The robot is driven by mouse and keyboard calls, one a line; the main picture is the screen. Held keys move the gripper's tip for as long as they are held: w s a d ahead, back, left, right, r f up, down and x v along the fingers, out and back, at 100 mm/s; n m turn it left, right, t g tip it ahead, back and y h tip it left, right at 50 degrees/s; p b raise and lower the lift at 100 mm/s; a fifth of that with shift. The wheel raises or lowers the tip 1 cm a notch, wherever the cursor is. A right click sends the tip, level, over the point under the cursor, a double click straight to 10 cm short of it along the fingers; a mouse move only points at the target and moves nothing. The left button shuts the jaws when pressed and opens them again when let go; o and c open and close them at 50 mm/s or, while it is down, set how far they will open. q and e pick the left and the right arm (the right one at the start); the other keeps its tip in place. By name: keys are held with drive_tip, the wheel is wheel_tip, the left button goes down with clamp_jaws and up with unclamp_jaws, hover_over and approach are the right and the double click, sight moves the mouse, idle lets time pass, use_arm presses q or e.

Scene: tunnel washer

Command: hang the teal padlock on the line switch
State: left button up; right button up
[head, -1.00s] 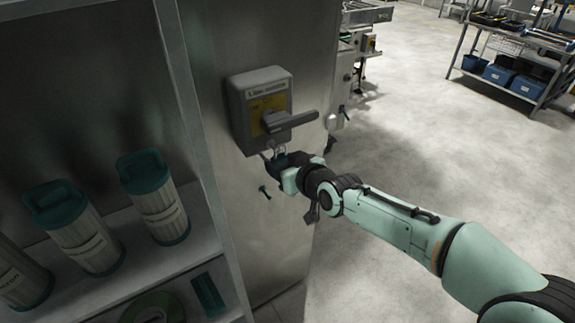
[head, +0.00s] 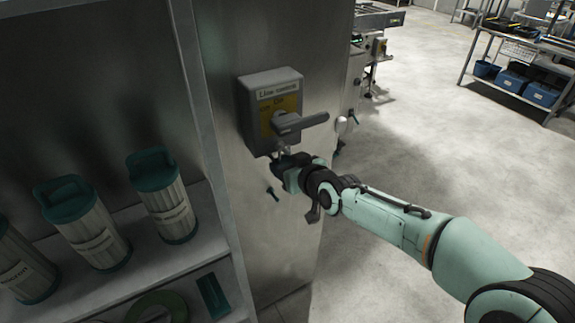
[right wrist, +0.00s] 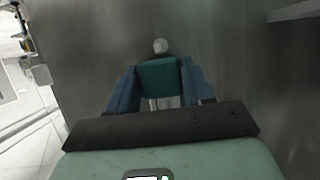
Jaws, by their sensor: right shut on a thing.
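The line switch (head: 254,118) is a grey box with a yellow plate and a grey handle (head: 305,121) pointing right, on a steel cabinet face in the head view. My right gripper (head: 283,164) is just below the switch. It is shut on the teal padlock, whose teal body (right wrist: 159,76) shows between the blue fingers in the right wrist view. In the head view the shackle rises from the gripper close below the handle's hub. I cannot tell whether it passes through anything. The fingers hide most of the padlock in the head view. My left gripper is out of view.
A small dark peg (head: 272,194) sticks out below the switch. Open floor lies right of the cabinet.

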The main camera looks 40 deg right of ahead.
drive_tip(key=o, duration=1.2)
drive_tip(key=shift+c, duration=0.2)
drive_tip(key=b+v, duration=0.1)
drive_tip(key=v, duration=1.2)
drive_tip(key=shift+r+b, duration=0.15)
drive_tip(key=shift+b, duration=0.2)
drive_tip(key=shift+s+a, duration=0.1)
